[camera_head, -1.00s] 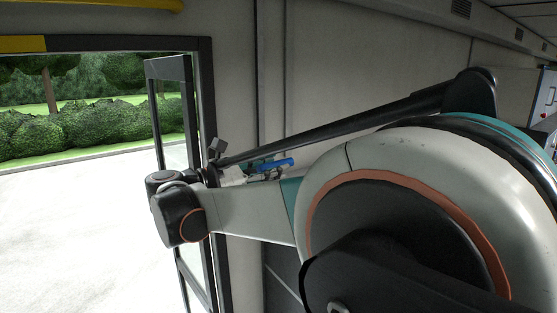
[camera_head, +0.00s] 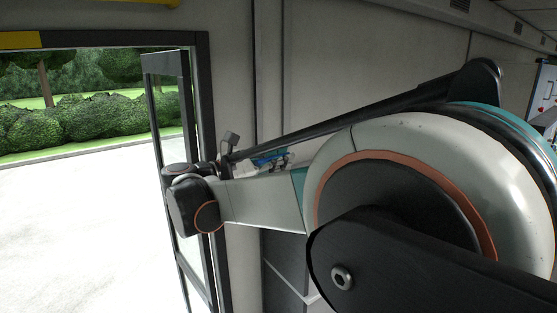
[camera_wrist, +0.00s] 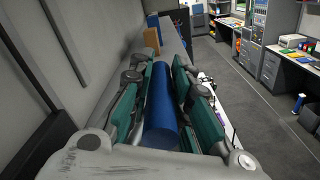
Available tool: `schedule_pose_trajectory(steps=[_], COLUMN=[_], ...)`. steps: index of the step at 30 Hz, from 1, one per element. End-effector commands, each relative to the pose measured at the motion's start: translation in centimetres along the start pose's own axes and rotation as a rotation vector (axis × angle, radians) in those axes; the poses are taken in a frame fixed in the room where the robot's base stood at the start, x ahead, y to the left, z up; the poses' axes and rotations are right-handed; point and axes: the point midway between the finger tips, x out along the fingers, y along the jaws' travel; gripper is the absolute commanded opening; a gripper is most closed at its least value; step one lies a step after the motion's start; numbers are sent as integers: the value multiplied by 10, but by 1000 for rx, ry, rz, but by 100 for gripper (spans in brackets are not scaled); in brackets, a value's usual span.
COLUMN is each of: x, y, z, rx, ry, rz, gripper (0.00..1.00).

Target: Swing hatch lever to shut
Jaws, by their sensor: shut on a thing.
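A blue cylindrical bar, apparently the hatch lever's grip (camera_wrist: 162,112), lies lengthwise between the teal-padded fingers of my gripper (camera_wrist: 168,72) in the wrist view. The fingers are closed along both its sides. In the head view, a small blue piece (camera_head: 268,160) shows near the wall, mostly hidden behind my arm. My gripper is also mostly hidden there. The lever's pivot and the hatch itself cannot be made out.
A glass door (camera_head: 166,130) stands open in its dark frame at the left, close to my arm's elbow. A pale wall (camera_head: 370,70) runs behind my arm. The wrist view shows a grey aisle floor (camera_wrist: 240,100) and desks (camera_wrist: 290,65) with equipment at right.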

Motion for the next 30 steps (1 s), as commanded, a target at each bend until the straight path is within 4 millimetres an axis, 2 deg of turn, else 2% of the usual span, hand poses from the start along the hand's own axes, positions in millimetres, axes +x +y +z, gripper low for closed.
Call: schedule_pose_trajectory(steps=[8, 17, 24, 30], x=[0, 0, 0, 0], y=[18, 66, 103, 124], z=[2, 2, -4, -11], rx=[-78, -291, -462, -506], ry=[0, 0, 0, 0], rz=[2, 3, 3, 3], gripper=[0, 0, 0, 0])
